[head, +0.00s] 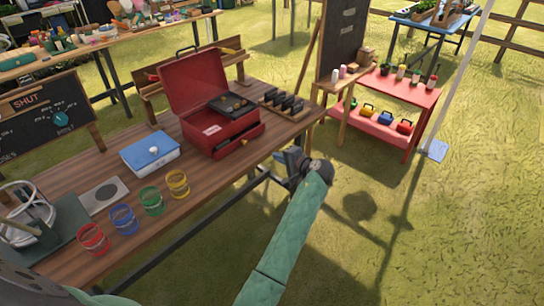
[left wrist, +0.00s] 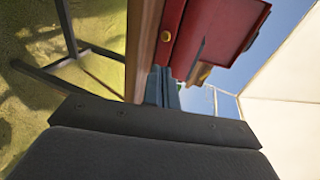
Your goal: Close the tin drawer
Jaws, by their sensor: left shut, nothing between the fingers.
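The red tin (head: 207,128) stands on the wooden table with its lid (head: 190,82) raised and a dark tray inside its top. Its low drawer (head: 238,144) stands out a little from the front, with a small yellow knob. In the left wrist view, a red front with a round yellow knob (left wrist: 166,36) lies just beyond the fingers; the exact gap is unclear. My left gripper (head: 285,158) is shut and empty, off the table's front edge, to the right of the drawer. Its fingers (left wrist: 162,86) also show in the wrist view. My right gripper is not in view.
On the table (head: 120,187) are a blue-and-white box (head: 150,153), several coloured buckets (head: 122,220), and a rack of dark items (head: 284,104). A sign board (head: 50,115) stands at the left. A red side table (head: 402,91) stands beyond the right end. Grass lies in front.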

